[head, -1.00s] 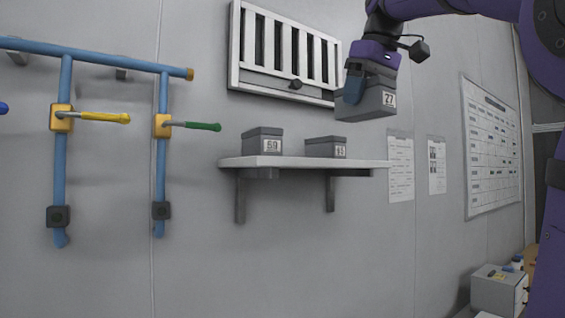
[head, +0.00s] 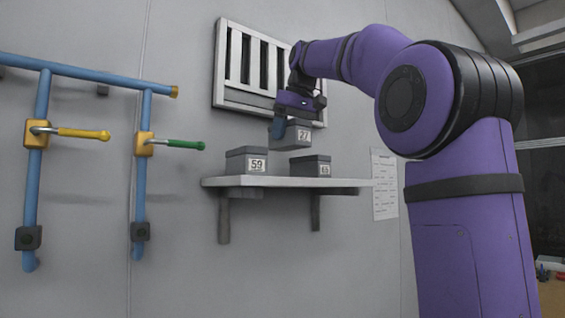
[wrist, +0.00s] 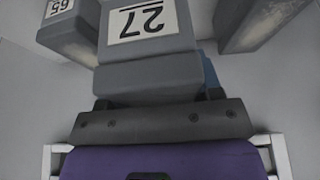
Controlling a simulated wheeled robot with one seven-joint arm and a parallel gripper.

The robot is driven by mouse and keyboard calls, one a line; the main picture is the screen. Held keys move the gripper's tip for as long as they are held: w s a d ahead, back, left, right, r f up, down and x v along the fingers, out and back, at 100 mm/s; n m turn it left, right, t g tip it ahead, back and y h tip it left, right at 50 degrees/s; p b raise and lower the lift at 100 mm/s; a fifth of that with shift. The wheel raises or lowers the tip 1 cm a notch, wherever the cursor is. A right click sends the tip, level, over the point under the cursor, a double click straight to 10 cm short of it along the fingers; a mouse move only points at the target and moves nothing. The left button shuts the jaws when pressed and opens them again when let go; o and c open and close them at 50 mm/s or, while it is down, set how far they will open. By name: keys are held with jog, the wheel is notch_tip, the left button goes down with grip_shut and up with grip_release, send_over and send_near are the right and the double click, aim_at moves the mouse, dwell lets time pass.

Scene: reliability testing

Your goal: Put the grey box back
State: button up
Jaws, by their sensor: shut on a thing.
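My gripper (head: 292,117) is shut on the grey box labelled 27 (head: 300,137), holding it upright above the wall shelf (head: 345,183). In the head view the box shows over the gap between two other grey boxes, apart from the shelf top. In the wrist view the held box (wrist: 150,55) fills the middle, its label upside down. Parts of the neighbouring boxes show at the upper left and upper right of the wrist view.
A white slatted panel (head: 252,65) is on the wall behind my gripper. Blue pipes (head: 140,190) with yellow (head: 85,134) and green (head: 185,144) handles stand left of the shelf. A paper sheet (head: 384,185) hangs to the right. The shelf's right end is bare.

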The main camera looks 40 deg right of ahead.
aim_at(285, 150)
jog(key=shift+w, duration=1.25)
jog(key=shift+s+a+f, duration=0.1)
jog(key=shift+f, duration=3)
jog(key=shift+w+f, duration=0.2)
jog(key=shift+f, duration=0.15)
jog(key=shift+f, duration=0.15)
jog(key=o, duration=1.3)
jog(key=v, duration=1.2)
